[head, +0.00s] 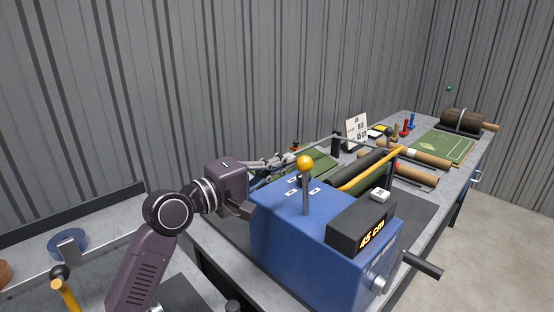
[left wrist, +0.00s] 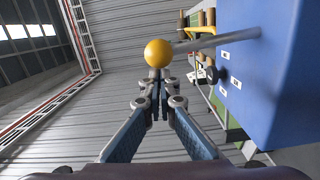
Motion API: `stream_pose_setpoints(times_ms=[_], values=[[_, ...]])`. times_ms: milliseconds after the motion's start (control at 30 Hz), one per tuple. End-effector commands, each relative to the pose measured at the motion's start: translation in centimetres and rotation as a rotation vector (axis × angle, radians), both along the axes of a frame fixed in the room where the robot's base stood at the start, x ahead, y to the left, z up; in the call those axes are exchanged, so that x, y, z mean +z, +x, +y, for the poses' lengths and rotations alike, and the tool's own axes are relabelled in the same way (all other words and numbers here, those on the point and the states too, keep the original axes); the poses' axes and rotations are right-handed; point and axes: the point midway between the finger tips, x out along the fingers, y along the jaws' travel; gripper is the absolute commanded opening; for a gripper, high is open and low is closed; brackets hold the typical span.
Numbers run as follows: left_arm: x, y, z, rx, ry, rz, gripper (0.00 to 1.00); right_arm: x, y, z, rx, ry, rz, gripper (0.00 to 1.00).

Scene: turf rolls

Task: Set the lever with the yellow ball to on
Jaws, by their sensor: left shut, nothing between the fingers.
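The lever (head: 306,193) is a grey rod with a yellow ball (head: 304,163) on top. It stands nearly upright out of the top of a blue machine housing (head: 290,235). Small white labels lie around its base, too small to read. My left gripper (head: 290,159) is shut and empty, just left of the ball at about its height. In the left wrist view, the yellow ball (left wrist: 158,53) shows just past the closed fingertips (left wrist: 157,88); I cannot tell whether they touch. The rod runs right from the ball to the blue housing (left wrist: 280,70). My right gripper is not in view.
A black display reading "45 cm" (head: 362,224) sits on the housing. Behind are black rollers, a yellow bar (head: 375,170), a white sign (head: 356,133), a green mat (head: 443,148) and a brown roll (head: 461,121). A corrugated wall stands behind the bench.

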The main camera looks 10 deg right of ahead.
Motion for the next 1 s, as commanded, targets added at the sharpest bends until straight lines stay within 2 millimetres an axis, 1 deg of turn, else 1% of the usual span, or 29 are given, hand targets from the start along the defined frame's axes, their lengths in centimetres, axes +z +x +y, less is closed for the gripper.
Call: stream_pose_setpoints(times_ms=[33, 133, 500, 700, 1000], values=[[0.6, -0.6, -0.4, -0.003, 0.023, -0.036, 0.00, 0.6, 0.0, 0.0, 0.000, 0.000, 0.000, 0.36], [0.8, -1.6, -1.0, -0.003, 0.073, -0.110, 0.00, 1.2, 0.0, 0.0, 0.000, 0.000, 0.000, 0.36], [0.8, -4.7, -3.1, -0.002, 0.224, -0.337, 0.00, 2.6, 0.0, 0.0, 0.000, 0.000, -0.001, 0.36], [0.6, -5.6, -3.7, 0.000, 0.271, -0.409, 0.00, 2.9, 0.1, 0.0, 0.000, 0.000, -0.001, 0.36], [0.3, -6.2, -4.1, -0.002, 0.299, -0.447, 0.00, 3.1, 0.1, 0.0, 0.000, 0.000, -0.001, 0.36]])
